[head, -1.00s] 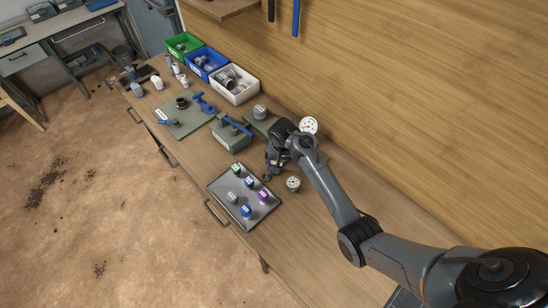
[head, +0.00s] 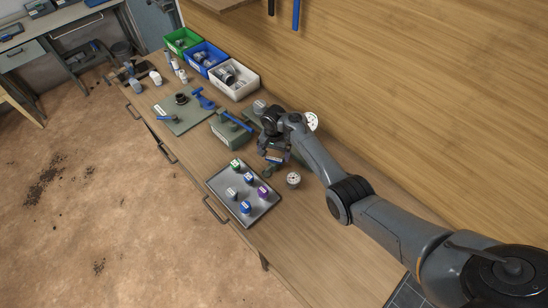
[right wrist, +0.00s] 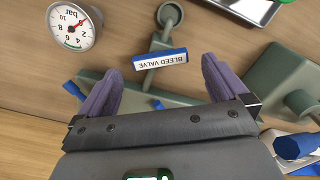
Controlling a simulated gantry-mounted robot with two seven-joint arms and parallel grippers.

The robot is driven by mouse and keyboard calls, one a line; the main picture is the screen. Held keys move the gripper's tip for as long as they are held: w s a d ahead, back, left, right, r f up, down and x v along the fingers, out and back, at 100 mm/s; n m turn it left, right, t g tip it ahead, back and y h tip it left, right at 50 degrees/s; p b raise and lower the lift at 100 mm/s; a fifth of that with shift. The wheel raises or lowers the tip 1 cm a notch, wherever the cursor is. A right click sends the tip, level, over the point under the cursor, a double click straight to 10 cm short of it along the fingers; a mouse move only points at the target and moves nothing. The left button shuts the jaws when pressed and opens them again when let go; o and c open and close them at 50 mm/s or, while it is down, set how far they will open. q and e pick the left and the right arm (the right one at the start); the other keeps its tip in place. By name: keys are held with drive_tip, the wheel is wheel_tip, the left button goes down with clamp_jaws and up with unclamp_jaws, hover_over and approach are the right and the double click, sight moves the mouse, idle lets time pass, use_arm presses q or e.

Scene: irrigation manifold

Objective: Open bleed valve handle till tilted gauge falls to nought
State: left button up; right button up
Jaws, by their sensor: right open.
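The bleed valve handle (right wrist: 160,59) is a blue bar on a grey-green stem, with "BLEED VALVE" reading upside down. It lies between and beyond my right gripper's purple-grey fingers in the right wrist view; I see no contact. My right gripper (head: 269,167) is open over the back of the bench. A round white gauge (right wrist: 74,25) marked in bar is left of the handle, with a red needle on the 0-to-2 side; the exact reading is too small to tell. It appears to be the gauge (head: 293,179) beside the gripper in the head view. My left gripper is out of view.
A second white gauge (head: 312,121) stands behind my right arm. A grey tray (head: 219,183) of coloured caps lies front left of the gripper. A grey-green block (head: 228,138) with a blue lever stands left. Green, blue and white bins line the wall.

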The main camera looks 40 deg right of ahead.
sight(274, 160)
drive_tip(key=shift+f+b, duration=0.3)
drive_tip(key=shift+f, duration=1.1)
drive_tip(key=c, duration=1)
